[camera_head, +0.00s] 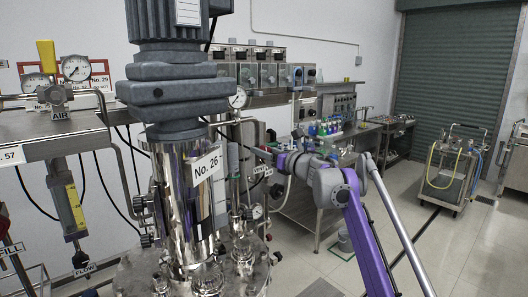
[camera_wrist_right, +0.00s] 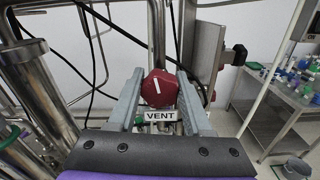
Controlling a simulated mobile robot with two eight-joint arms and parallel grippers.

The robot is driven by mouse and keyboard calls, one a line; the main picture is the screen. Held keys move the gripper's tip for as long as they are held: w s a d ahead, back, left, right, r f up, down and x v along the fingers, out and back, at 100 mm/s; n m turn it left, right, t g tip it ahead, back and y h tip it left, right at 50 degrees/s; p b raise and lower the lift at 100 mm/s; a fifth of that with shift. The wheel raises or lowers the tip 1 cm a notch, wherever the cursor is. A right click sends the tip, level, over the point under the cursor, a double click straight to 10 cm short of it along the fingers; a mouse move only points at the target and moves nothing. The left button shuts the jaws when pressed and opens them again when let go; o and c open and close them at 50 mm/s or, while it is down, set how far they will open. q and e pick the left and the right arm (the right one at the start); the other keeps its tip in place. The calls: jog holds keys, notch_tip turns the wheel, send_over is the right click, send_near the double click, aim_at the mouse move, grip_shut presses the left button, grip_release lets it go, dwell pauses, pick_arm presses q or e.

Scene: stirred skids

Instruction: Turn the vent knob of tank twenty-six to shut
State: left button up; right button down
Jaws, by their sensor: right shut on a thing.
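Tank twenty-six (camera_head: 172,200) is a shiny steel vessel with a "No. 26" label (camera_head: 207,165), left of centre in the head view. In the right wrist view its vent knob (camera_wrist_right: 158,88) is red and faceted, with a short white mark pointing nearly straight up. My right gripper (camera_wrist_right: 158,77) is shut on the knob, one grey finger on each side. In the head view it reaches in from the right (camera_head: 266,155). My left gripper is not in view.
A grey motor (camera_head: 172,95) tops the tank. Pipes, gauges and black hoses crowd around it. A steel shelf (camera_head: 60,120) with an "AIR" gauge (camera_head: 75,68) is at left. A bench with bottles (camera_head: 330,127) stands behind my arm. Open floor and a cart (camera_head: 450,170) are at right.

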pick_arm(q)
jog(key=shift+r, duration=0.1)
pick_arm(e)
jog(key=shift+r+m+p, duration=0.15)
jog(key=shift+m+p, duration=0.4)
jog(key=shift+m, duration=0.95)
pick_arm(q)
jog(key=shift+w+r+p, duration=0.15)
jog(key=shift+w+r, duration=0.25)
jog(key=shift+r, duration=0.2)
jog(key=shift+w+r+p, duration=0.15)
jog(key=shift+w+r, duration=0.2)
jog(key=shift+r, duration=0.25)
pick_arm(e)
jog(key=shift+w+d+m, duration=0.1)
jog(key=shift+m, duration=1.8)
jog(key=shift+c, duration=1.6)
grip_release()
jog(key=shift+f, duration=0.2)
